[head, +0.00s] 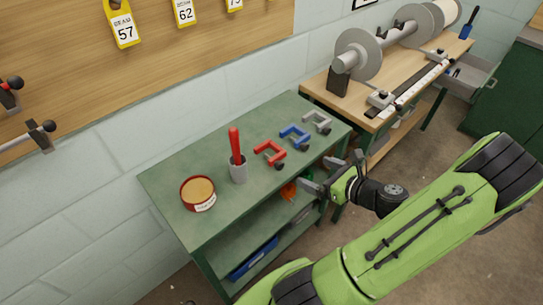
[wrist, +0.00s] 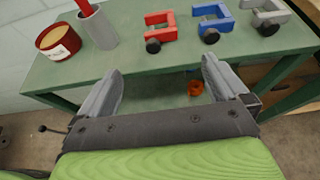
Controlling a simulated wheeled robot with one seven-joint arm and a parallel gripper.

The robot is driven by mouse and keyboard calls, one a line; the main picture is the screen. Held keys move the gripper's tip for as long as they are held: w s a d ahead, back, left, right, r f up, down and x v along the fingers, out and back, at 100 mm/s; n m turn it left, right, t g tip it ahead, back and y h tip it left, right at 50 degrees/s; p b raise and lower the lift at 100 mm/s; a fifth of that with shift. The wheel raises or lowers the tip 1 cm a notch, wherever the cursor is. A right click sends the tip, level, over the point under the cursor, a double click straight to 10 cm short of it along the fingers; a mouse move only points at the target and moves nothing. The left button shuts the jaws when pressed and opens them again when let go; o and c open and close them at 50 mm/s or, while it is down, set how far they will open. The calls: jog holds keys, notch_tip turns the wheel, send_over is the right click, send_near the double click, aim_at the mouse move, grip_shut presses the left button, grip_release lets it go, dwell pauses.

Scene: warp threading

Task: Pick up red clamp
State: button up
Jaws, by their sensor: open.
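The red clamp (head: 268,152) lies on the green table top, left of the blue clamp (head: 295,136) and the grey clamp (head: 318,122). In the wrist view the red clamp (wrist: 160,27) is beyond my fingers, near the table's front edge, with its dark knob toward me. My gripper (head: 323,176) is open and empty, in front of the table's edge. In the wrist view my gripper (wrist: 162,85) has its fingers spread wide, and the red clamp is ahead of the gap, not between them.
A grey cup (head: 238,172) with a red-handled tool and a round red tin (head: 198,193) stand left of the clamps. The green table (head: 165,180) has lower shelves holding an orange item (head: 288,191) and a blue item (head: 254,258). A wooden bench (head: 320,92) with rollers stands behind right.

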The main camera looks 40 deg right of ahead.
aim_at(279, 157)
jog(key=b+x, duration=0.5)
jog(key=x, duration=1)
jog(key=shift+w, duration=0.25)
jog(key=shift+s, duration=0.1)
jog(key=shift+c, duration=0.5)
jog(key=c, duration=1.2)
